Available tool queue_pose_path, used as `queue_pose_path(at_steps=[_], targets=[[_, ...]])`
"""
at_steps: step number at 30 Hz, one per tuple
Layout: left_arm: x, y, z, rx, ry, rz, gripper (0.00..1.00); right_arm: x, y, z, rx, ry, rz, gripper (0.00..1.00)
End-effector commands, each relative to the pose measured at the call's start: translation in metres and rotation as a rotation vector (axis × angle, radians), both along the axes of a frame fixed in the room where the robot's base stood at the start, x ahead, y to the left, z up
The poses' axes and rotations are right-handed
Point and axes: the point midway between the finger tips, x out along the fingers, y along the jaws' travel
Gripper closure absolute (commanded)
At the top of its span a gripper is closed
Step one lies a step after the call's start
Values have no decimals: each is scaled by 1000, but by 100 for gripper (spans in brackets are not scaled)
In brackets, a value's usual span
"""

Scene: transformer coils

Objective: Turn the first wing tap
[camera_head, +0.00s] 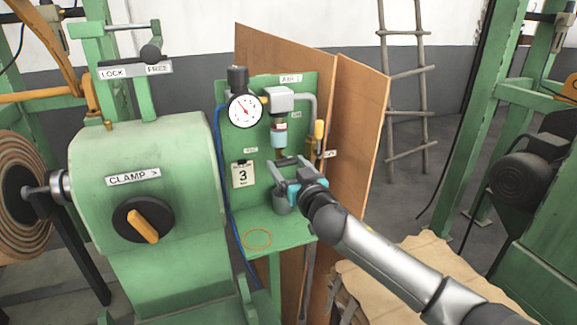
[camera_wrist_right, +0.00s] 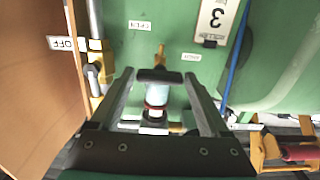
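My right gripper (camera_head: 289,165) is in front of the green panel (camera_head: 300,92), just below the pale blue bowl (camera_head: 279,135) under the grey air unit. In the right wrist view its two fingers (camera_wrist_right: 160,82) stand apart, so it is open. A dark crossbar (camera_wrist_right: 158,75), perhaps the wing tap's handle, lies between the fingertips; whether they touch it I cannot tell. The bowl, with a red ring (camera_wrist_right: 157,104), shows between the fingers. A small brass part (camera_wrist_right: 160,55) sits beyond the bar. The head view hides the tap's details behind the gripper. My left gripper is out of view.
A pressure gauge (camera_head: 244,110), a card marked 3 (camera_head: 243,175) and a blue hose (camera_head: 221,170) are left of the gripper. A yellow-handled valve (camera_head: 318,130) and brown boards (camera_head: 358,130) are close on its right.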

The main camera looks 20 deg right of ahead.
Motion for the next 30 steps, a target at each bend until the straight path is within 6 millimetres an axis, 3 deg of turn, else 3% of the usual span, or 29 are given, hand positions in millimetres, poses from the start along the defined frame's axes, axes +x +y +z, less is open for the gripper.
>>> queue_pose_path(at_steps=[2, 16, 30], targets=[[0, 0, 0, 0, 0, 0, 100, 0, 0, 0, 0, 0, 0, 30], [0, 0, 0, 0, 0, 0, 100, 0, 0, 0, -1, 0, 0, 83], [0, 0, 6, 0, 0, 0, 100, 0, 0, 0, -125, -3, -1, 83]])
